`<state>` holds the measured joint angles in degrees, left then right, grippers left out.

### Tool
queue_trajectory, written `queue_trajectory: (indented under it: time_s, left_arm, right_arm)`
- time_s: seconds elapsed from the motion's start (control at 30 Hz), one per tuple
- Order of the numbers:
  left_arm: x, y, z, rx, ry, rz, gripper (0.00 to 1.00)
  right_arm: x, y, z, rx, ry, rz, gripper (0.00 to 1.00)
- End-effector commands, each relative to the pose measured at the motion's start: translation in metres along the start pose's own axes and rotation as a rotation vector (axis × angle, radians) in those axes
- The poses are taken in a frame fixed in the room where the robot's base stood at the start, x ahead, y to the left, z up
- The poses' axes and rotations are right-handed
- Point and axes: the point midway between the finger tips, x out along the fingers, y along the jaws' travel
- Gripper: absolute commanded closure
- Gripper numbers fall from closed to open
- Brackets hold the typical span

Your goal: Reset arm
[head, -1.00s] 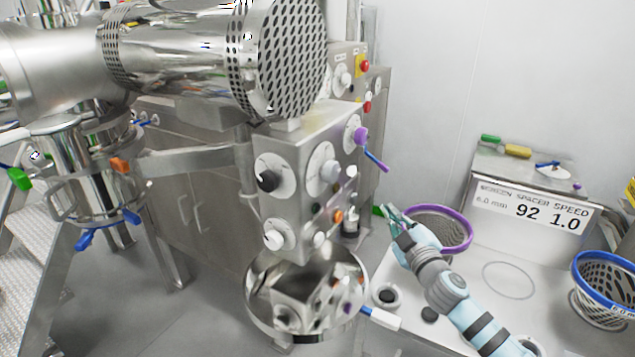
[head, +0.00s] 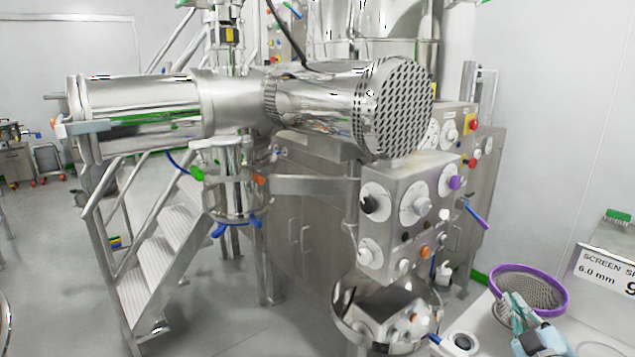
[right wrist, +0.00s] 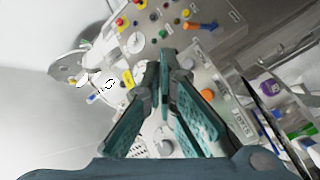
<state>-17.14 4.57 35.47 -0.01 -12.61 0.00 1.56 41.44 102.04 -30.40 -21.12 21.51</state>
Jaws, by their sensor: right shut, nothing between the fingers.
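My right gripper (head: 516,308) is at the lower right of the head view, on its blue-grey wrist, in front of the purple-rimmed mesh basket (head: 494,270). Its teal fingers are shut with nothing between them. The right wrist view shows the same fingers (right wrist: 163,82) pointing toward a grey panel of knobs and buttons (right wrist: 150,30). I cannot tell from this view how far the panel is. My left gripper is not in view.
A steel control box (head: 385,232) with dials stands left of the gripper, above a round steel bowl (head: 345,322). A large steel machine (head: 230,100) fills the middle. Steps (head: 165,260) stand at left. A sign (head: 603,268) is at right. Floor at far left is open.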

Motion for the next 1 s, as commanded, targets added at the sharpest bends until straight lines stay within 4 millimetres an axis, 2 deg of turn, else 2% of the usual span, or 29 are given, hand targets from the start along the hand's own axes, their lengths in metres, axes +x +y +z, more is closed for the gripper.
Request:
queue_trajectory:
  time_s: [0.27,0.47,0.67,0.8,1.0]
  left_arm:
    - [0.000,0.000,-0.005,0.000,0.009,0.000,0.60]
    - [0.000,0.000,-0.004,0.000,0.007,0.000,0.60]
    - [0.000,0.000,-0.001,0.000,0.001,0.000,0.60]
    - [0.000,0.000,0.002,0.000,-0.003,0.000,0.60]
    - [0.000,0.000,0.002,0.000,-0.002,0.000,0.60]
  right_arm:
    - [-0.024,-0.046,0.014,0.093,-0.125,-0.053,1.00]
    - [-0.058,-0.082,0.033,0.169,-0.263,-0.106,1.00]
    - [-0.120,-0.133,0.056,0.266,-0.480,-0.208,1.00]
    - [-0.174,-0.168,0.067,0.330,-0.644,-0.306,1.00]
    - [-0.261,-0.210,0.068,0.405,-0.870,-0.474,1.00]
